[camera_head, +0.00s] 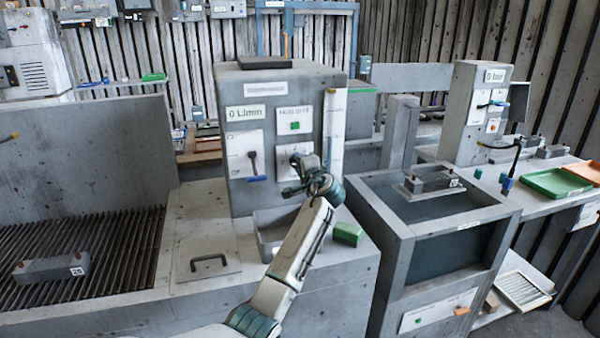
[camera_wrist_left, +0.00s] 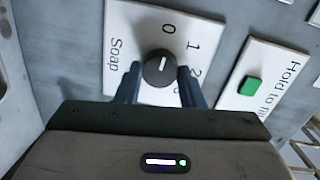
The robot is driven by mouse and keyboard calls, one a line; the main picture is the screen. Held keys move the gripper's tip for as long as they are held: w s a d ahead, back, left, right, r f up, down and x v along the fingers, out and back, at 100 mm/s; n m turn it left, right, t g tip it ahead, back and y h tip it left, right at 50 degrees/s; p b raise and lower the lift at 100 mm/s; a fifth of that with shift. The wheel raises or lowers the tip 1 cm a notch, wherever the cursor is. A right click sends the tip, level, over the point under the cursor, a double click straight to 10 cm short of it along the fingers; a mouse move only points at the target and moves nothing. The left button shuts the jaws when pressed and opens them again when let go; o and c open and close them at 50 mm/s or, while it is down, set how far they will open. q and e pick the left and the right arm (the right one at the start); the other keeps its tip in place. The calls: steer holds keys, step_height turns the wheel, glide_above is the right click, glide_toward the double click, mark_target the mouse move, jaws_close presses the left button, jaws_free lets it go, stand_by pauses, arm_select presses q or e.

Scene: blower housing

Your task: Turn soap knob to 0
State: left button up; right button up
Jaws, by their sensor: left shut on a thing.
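The soap knob (camera_wrist_left: 158,69) is a dark round knob on a white plate marked Soap (camera_wrist_left: 118,55), with 0, 1 and 2 around it. Its white line points roughly toward the 0. My left gripper (camera_wrist_left: 160,87) has its two fingers on either side of the knob and is shut on it. In the head view my left gripper (camera_head: 303,172) is at the front of the grey box (camera_head: 265,200) and hides the knob. My right gripper is not in view.
A green button (camera_wrist_left: 250,86) sits on the Hold to fill plate beside the knob. A blue-handled lever (camera_head: 254,165) is left of my gripper. A grey tray (camera_head: 268,240) and a green block (camera_head: 347,233) are below it.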

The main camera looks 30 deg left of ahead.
arm_select(q)
steer(key=shift+f+n, duration=0.25)
steer(key=shift+n, duration=0.15)
steer(key=o, duration=0.9)
steer(key=shift+o, duration=0.5)
steer(key=shift+s+r, duration=0.1)
steer(key=shift+r, duration=0.05)
steer(key=shift+d+b, duration=0.15)
steer(key=shift+b, duration=0.15)
